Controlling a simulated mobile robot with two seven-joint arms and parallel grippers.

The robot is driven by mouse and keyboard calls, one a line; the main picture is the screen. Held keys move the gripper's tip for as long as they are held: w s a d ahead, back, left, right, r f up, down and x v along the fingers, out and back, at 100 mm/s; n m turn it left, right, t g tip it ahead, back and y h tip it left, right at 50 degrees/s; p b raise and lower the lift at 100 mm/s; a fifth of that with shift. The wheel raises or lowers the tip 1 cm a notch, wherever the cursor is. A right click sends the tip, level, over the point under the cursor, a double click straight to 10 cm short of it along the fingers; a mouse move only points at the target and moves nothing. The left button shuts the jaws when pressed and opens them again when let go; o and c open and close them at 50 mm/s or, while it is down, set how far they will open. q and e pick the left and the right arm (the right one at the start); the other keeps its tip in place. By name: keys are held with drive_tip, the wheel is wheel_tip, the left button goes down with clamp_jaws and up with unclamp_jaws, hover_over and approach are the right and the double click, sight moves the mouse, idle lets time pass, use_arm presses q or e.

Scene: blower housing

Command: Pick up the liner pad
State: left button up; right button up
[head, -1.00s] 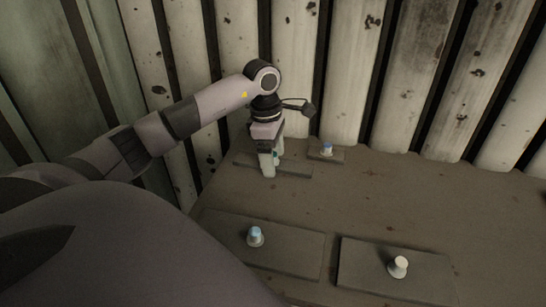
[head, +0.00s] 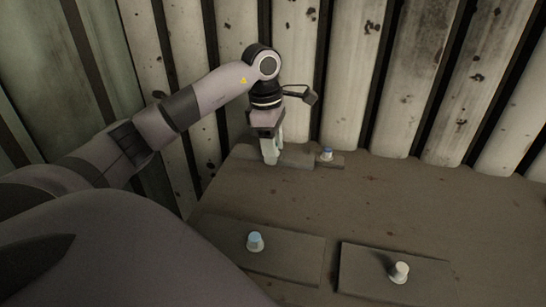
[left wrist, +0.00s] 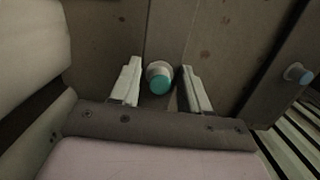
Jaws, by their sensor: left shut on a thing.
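The liner pad (head: 297,158) appears to be the flat grey-brown plate under my left gripper (head: 271,158), near the back wall. In the left wrist view, its round knob with a teal top (left wrist: 159,80) stands between the two pale fingers of my left gripper (left wrist: 161,86). The gripper is shut on this knob, and the pad seems raised off the surface. In the head view the fingers hide the knob. My right gripper is in neither view.
A small plate with a blue-topped knob (head: 327,153) sits just right of the pad. In front lie a plate with a light-blue knob (head: 255,241) and one with a cream knob (head: 400,271). A ribbed, stained wall (head: 345,80) stands close behind. The middle surface (head: 400,200) is clear.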

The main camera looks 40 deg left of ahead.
use_arm(q)
wheel_tip(320, 180, up, 8)
drive_tip(key=shift+f, duration=0.1)
wheel_tip(320, 180, up, 13)
drive_tip(key=p, duration=0.6)
